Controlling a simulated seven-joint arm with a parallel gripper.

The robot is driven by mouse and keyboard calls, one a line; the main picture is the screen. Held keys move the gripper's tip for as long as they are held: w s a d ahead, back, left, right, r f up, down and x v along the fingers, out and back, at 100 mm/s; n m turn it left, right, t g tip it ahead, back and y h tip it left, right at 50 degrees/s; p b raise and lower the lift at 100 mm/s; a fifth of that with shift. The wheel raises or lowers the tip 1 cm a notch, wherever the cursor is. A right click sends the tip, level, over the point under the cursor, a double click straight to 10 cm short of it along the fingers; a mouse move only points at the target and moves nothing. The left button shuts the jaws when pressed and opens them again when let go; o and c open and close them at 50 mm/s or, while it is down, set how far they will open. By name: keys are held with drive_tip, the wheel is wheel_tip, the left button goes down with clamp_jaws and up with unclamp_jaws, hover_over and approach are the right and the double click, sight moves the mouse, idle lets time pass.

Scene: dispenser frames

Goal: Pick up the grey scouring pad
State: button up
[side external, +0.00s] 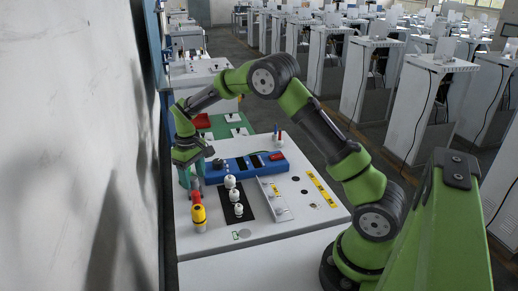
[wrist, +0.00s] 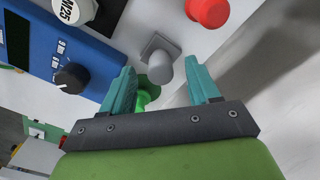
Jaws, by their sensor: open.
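My gripper (side external: 190,180) is over the left part of the white table, beside the blue module. In the wrist view its two teal fingers (wrist: 160,68) are apart with nothing clamped. A grey rounded peg on a square grey plate (wrist: 159,48) stands just beyond the fingertips, roughly between them. A green rounded piece (wrist: 147,92) shows between the fingers, below the peg. I cannot make out anything that is clearly a grey scouring pad. A flat grey oval (side external: 245,233) lies near the table's front edge, too small to identify.
The blue module (side external: 240,167) with a dark knob (wrist: 71,77) is close to the left finger. A red round piece (wrist: 207,11) stands past the right finger. A yellow-topped item (side external: 199,217) and white knobs on a black plate (side external: 236,198) stand nearer the front. A wall rises at left.

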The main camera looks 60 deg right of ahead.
sight(193, 178)
drive_tip(key=shift+f, duration=1.45)
drive_tip(key=shift+w, duration=0.1)
clamp_jaws()
drive_tip(key=shift+r, duration=0.1)
wheel_tip(193, 178, up, 10)
